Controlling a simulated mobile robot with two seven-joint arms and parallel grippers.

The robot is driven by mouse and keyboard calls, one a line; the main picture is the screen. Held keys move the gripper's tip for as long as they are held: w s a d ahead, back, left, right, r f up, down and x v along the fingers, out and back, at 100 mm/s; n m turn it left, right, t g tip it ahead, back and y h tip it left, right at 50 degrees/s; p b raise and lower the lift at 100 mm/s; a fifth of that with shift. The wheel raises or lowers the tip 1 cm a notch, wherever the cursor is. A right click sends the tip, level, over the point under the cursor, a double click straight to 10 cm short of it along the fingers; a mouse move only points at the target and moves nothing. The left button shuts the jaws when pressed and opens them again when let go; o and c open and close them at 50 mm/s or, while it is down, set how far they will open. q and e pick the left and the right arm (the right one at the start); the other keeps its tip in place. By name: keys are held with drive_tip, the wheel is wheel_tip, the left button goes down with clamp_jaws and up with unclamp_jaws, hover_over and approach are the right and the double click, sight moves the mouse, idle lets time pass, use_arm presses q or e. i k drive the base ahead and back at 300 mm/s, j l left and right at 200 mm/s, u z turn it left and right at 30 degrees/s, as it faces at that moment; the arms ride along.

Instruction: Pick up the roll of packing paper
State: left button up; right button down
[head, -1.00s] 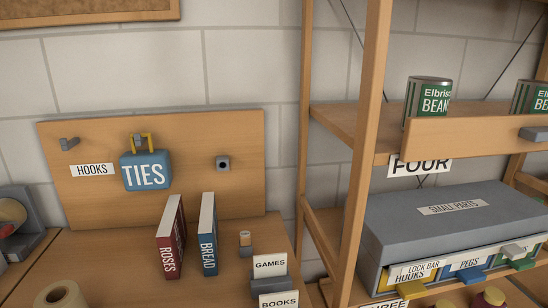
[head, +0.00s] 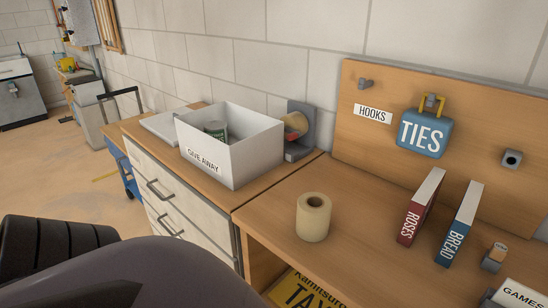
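A tan roll (head: 313,222) with a hole through its middle stands upright on the wooden bench top (head: 290,195), near its front left corner. It looks like the roll of packing paper; I see no label on it. Nothing touches it. Neither of my grippers shows in the head view. A dark rounded part of my own body fills the lower left.
A white GIVE AWAY box (head: 252,158) with a green can (head: 215,130) inside stands behind left, beside a grey dispenser (head: 303,145). A TIES bag (head: 422,135) hangs on the pegboard.

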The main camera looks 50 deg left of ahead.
sight(314, 209)
drive_tip(key=u, duration=1.3)
